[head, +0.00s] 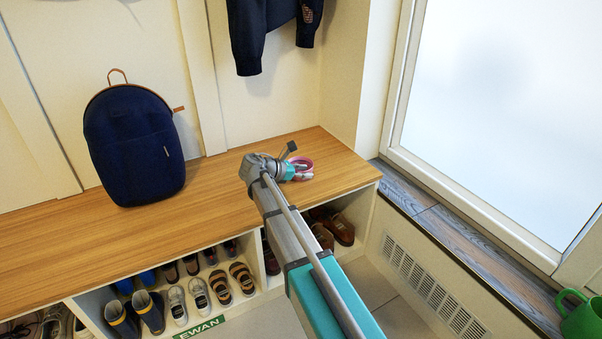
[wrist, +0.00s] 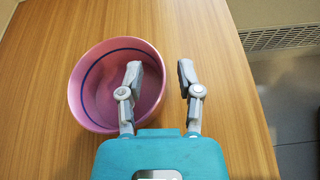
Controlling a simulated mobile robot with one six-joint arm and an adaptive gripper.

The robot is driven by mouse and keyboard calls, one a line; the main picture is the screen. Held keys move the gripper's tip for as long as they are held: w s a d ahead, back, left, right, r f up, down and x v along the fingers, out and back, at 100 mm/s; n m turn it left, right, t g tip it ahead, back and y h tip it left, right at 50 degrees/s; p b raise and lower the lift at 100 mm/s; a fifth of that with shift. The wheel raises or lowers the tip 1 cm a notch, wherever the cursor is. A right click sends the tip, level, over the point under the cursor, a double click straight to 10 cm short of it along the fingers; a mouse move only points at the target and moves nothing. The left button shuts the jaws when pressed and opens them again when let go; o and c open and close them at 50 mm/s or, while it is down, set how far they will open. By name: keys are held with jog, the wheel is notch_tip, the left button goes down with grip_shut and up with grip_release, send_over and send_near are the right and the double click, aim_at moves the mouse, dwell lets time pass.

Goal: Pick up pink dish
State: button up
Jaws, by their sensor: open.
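The pink dish (wrist: 95,95) is a round bowl with a dark blue ring inside, and it rests on the wooden bench top (wrist: 215,115). In the head view the dish (head: 303,161) shows only in part, behind my gripper (head: 301,171) near the right end of the bench. In the wrist view my gripper (wrist: 160,78) is open, its two fingers apart. The left finger reaches over the right part of the dish and the right finger is outside it, so the right rim lies between them. Whether a finger touches the dish I cannot tell.
A dark blue backpack (head: 133,145) stands on the bench at the left. A dark jacket (head: 262,30) hangs above. Cubbies below hold shoes (head: 220,287). The bench between backpack and dish is clear.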

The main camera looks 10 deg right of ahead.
dwell(0.4)
grip_shut()
